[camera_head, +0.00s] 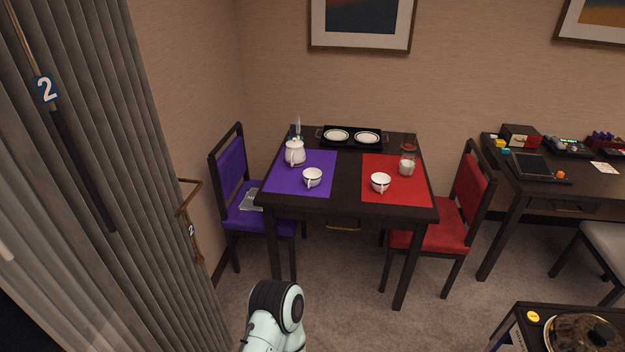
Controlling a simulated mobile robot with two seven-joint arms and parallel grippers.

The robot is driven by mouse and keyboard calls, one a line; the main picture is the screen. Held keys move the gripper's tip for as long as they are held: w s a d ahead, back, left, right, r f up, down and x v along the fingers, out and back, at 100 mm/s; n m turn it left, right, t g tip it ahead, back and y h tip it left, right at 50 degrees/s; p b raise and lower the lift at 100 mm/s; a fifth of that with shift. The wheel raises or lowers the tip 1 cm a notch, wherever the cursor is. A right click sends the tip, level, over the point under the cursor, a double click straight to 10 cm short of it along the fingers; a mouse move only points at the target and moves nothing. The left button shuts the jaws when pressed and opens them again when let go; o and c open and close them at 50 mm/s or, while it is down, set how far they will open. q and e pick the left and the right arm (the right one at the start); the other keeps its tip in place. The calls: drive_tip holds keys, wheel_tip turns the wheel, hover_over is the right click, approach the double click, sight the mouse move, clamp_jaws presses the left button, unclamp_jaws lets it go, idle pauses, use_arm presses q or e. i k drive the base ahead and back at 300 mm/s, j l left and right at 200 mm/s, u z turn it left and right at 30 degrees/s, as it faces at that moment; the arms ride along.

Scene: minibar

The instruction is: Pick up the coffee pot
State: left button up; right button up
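A white lidded pot (295,154), which looks like the coffee pot, stands upright at the back left of the purple placemat (315,183) on the dark table (340,208). A curved handle or spout shows on its near side; I cannot tell which. A white cup (312,178) stands in front of it to the right, apart from it. Part of one of my arms shows at the bottom middle, well short of the table. Neither gripper is in view.
A red placemat (397,195) holds another white cup (381,182) and a glass jar (407,166). A black tray (352,146) with two plates is behind. Purple (232,164) and red (472,190) chairs flank the table. Carpet in front is open; a low table (520,312) stands bottom right.

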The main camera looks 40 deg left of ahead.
sight(294, 158)
drive_tip(key=u, duration=1.45)
